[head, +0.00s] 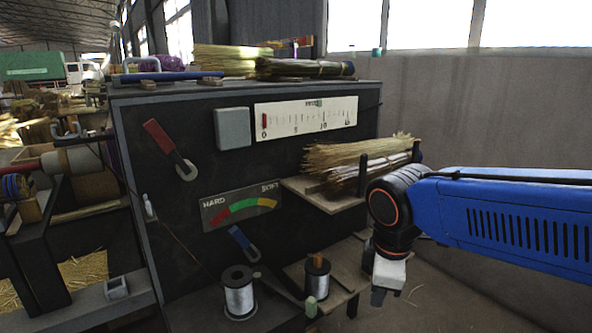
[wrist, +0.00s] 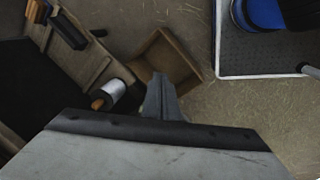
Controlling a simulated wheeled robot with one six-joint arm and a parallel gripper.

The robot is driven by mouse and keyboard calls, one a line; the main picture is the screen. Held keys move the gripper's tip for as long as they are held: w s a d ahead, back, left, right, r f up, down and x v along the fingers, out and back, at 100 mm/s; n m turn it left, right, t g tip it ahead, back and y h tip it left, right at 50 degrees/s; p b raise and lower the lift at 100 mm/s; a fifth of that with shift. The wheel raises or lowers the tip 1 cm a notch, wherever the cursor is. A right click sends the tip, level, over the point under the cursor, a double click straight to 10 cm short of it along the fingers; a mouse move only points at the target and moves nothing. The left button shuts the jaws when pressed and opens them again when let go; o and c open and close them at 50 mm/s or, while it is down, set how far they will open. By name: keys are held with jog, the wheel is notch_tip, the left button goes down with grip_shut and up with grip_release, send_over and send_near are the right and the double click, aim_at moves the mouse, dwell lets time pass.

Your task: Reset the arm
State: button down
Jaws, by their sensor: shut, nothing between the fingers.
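My blue arm (head: 520,225) reaches in from the right edge of the head view, roughly level, with its dark wrist bent down. My gripper (head: 380,296) hangs below the wrist, to the right of the black machine cabinet (head: 150,240). In the wrist view my gripper (wrist: 162,92) has its grey fingers together, with nothing between them. It points down over an open brown box (wrist: 160,48) on the floor and appears clear of it. The tips' exact height above the box cannot be told.
A shelf (head: 325,197) with straw bundles (head: 360,160) juts from the cabinet, left of my wrist. Wire spools (head: 239,293) stand lower; one spool (wrist: 113,92) also shows left of my fingers. The cabinet carries a red lever (head: 160,137) and a blue lever (head: 240,240).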

jog(key=s+d+f+m+t, duration=0.2)
jog(key=s+d+f+m, duration=0.1)
jog(key=s+d+m, duration=0.6)
jog(key=d+m, duration=0.3)
jog(key=m, duration=0.2)
jog(key=shift+s+d+f+m, duration=0.15)
jog(key=shift+d+f+m, duration=0.05)
jog(key=shift+f+m, duration=0.1)
